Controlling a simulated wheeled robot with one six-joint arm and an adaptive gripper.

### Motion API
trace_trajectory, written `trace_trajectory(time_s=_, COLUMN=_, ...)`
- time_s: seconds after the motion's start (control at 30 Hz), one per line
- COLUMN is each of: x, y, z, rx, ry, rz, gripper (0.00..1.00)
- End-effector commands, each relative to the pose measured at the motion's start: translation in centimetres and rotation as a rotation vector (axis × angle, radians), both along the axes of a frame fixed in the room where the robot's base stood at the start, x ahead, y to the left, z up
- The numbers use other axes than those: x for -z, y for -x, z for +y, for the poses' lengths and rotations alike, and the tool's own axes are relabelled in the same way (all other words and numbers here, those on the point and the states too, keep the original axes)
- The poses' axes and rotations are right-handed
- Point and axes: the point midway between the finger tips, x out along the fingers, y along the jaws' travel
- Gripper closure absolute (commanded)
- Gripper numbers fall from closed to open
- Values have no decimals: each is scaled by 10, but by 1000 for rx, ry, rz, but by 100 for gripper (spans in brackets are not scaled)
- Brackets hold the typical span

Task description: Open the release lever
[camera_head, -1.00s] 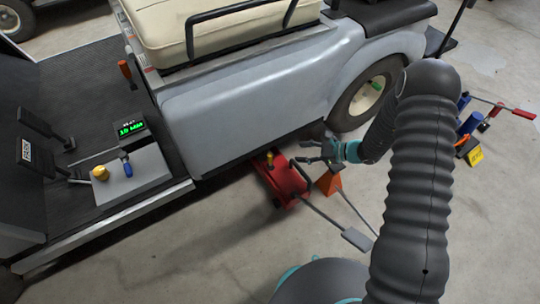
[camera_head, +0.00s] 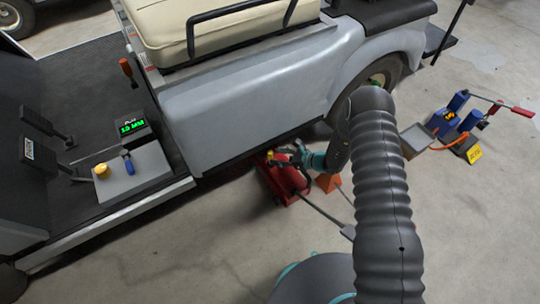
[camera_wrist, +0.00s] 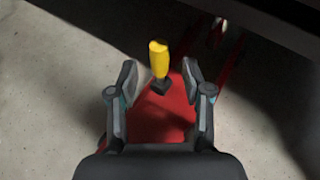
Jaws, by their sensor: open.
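A yellow-handled lever (camera_wrist: 159,60) on a black base stands up from the red floor jack (camera_wrist: 160,120), seen in the wrist view. In the head view the lever's yellow tip (camera_head: 270,155) shows at the far left of the red jack (camera_head: 285,182), beside the cart's lower edge. My gripper (camera_wrist: 160,72) is open, its fingers apart on either side of the lever's line, with a gap on each side. In the head view my gripper (camera_head: 287,158) is over the jack and partly covers it. I cannot tell whether the lever is between the fingertips or just beyond them.
The grey cart body (camera_head: 250,100) overhangs close behind the jack. An orange wedge-shaped stand (camera_head: 328,183) and the jack's long handle (camera_head: 320,210) lie to the right. A hydraulic unit with blue cylinders (camera_head: 455,122) stands further right.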

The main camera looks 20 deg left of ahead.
Motion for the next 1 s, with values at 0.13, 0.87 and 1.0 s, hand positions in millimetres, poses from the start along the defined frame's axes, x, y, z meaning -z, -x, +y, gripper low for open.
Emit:
trace_trajectory(time_s=0.13, x=9, y=-2, z=21, rx=-2, ry=0, rz=1, gripper=50)
trace_trajectory(time_s=0.87, x=16, y=-5, z=38, rx=0, ry=0, rz=0, gripper=98)
trace_trajectory(time_s=1.0, x=15, y=-5, z=38, rx=0, ry=0, rz=0, gripper=100)
